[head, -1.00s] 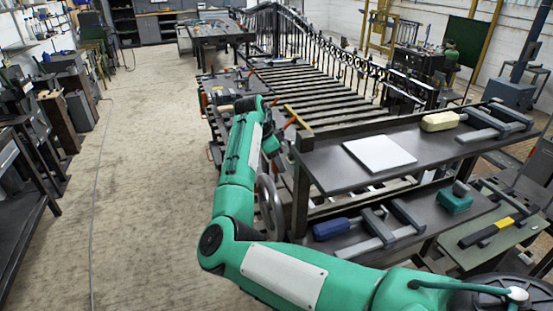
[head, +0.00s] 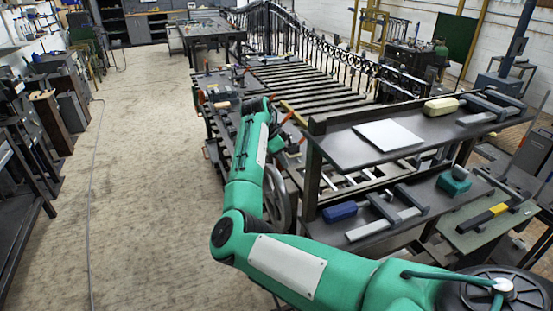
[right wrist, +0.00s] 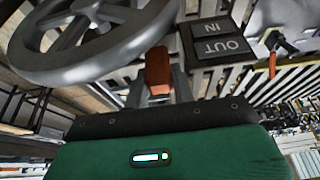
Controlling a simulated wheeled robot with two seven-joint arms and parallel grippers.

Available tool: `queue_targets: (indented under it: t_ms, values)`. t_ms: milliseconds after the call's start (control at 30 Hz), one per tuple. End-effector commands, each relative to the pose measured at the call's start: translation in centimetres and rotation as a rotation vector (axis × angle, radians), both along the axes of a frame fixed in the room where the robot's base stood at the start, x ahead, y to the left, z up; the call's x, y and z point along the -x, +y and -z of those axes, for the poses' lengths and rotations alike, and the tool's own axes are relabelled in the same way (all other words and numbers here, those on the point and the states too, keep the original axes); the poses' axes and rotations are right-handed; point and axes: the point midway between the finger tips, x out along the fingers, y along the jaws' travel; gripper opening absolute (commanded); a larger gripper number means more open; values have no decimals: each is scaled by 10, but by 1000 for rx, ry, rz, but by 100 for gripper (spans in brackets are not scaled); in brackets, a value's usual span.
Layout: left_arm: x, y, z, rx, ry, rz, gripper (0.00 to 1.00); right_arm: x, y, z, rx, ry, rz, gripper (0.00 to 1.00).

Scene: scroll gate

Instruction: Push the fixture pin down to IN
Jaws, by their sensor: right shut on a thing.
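In the right wrist view, an orange-red grip (right wrist: 158,72), apparently the top of the fixture pin, stands between the fingers of my right gripper (right wrist: 160,88). The gripper is shut on it. The pin's lower part is hidden. A dark plate with IN and OUT labels (right wrist: 216,46) is just right of the grip, and its lettering appears upside down. In the head view my right arm reaches forward to the side of the gate bench, and its fingers cannot be made out there. My left gripper is in neither view.
A grey handwheel (right wrist: 95,38) is close on the left in the wrist view; it also shows beside my forearm in the head view (head: 279,196). A slatted bench (head: 310,88) carries an iron gate. A two-level tool shelf (head: 345,150) stands right of my arm. The floor (head: 150,180) at left is clear.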

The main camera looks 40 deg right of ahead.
Motion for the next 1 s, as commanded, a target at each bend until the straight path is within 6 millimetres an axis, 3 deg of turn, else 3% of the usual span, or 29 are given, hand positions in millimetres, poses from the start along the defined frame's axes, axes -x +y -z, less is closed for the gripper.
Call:
queue_targets:
  t_ms: [100, 133, 233, 667, 1000]
  values:
    - [1, -16, 1, 17, 0, -3, 0, 1, 2, 5, -9, 6, 0, 0]
    - [1, -20, 1, 22, 2, -4, 0, 1, 2, 5, -9, 7, 0, 27]
    - [2, -32, 1, 35, 2, -4, 0, 1, 2, 5, -9, 6, 0, 47]
    - [2, -21, 7, 22, 2, -2, 0, -1, 5, -6, -6, 2, -1, 47]
    - [2, -20, 36, 21, 3, -4, 0, -8, 33, -71, -5, 0, -1, 47]
